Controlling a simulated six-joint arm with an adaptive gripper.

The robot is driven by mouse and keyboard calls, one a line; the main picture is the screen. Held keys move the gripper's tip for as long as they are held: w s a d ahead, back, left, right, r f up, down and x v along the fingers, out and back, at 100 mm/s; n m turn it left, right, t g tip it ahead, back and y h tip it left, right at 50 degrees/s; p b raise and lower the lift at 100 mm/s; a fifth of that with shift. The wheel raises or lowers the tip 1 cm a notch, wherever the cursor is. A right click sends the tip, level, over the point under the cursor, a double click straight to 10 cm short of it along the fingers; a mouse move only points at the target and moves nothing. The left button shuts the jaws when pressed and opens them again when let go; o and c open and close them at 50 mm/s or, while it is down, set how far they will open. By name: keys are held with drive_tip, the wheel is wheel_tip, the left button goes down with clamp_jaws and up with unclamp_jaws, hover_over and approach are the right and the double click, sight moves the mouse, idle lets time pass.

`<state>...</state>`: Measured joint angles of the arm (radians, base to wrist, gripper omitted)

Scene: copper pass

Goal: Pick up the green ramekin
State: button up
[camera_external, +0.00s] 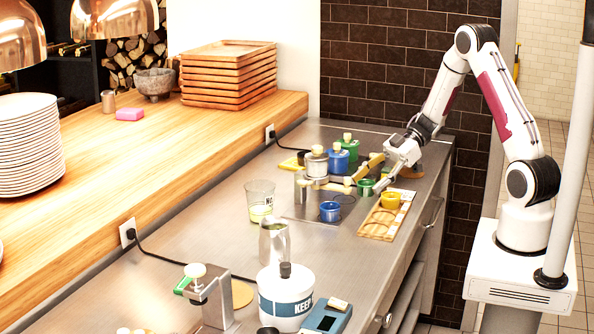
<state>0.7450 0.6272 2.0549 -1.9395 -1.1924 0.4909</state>
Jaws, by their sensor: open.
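The green ramekin (366,187) is a small green cup on the steel counter, left of the wooden tray's far end. My gripper (369,181) is open and reaches down from the upper right, with its fingertips close to the ramekin. I cannot tell whether the fingers touch it or straddle it. A blue ramekin (330,211) stands nearer the camera on a dark mat. A yellow ramekin (390,201) sits in the wooden tray (376,229).
Behind the ramekin are a blue lidded pot (338,162), a green lidded pot (349,150) and a white lidded pot (316,163). A clear measuring cup (260,201) and metal pitcher (274,242) stand left. Bare counter (215,235) lies farther left.

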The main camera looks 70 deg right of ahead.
idle(0.3)
drive_tip(key=c, duration=1.2)
drive_tip(key=shift+r, duration=0.1)
drive_tip(key=shift+r, duration=4.95)
